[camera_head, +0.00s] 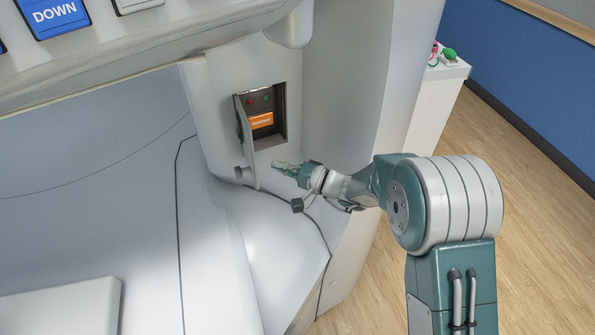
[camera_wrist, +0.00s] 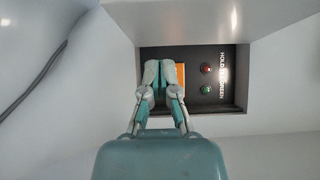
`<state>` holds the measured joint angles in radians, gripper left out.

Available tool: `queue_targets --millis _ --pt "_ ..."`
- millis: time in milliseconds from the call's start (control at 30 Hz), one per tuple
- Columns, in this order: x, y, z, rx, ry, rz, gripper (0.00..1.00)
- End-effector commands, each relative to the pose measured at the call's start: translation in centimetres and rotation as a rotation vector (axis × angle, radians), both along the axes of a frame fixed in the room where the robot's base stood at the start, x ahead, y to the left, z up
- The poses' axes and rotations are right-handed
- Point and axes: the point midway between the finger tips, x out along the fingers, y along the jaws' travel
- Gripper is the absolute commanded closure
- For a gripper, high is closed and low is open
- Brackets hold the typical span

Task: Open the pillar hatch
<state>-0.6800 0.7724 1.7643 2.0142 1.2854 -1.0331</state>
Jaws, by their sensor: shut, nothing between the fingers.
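The pillar hatch door (camera_head: 247,142) stands swung outward from the white pillar, seen nearly edge-on, with a grey knob (camera_head: 240,172) at its lower end. The recess behind it is exposed: a dark panel (camera_head: 279,103) with a red and a green button and an orange label (camera_head: 261,121). In the wrist view the panel (camera_wrist: 225,97) shows its buttons and white lettering. My gripper (camera_head: 277,166) is shut and empty, just right of the door's lower part in the head view. In the wrist view its fingertips (camera_wrist: 160,68) overlap the orange label; contact cannot be told.
A large white machine with a blue DOWN button (camera_head: 55,12) fills the left. A white cabinet (camera_head: 437,105) with small red and green items stands behind the pillar. Wooden floor (camera_head: 540,220) lies open at right, before a blue wall (camera_head: 535,65).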

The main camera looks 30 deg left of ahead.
Motion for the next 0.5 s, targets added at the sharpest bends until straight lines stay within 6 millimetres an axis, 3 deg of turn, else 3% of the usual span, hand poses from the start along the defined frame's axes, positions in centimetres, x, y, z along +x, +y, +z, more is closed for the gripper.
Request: queue_targets --millis 200,500 --pt "-2.5 1.5 0.0 0.000 0.002 0.002 1.00" --pt "-2.8 1.8 0.0 -0.001 0.001 0.000 1.00"
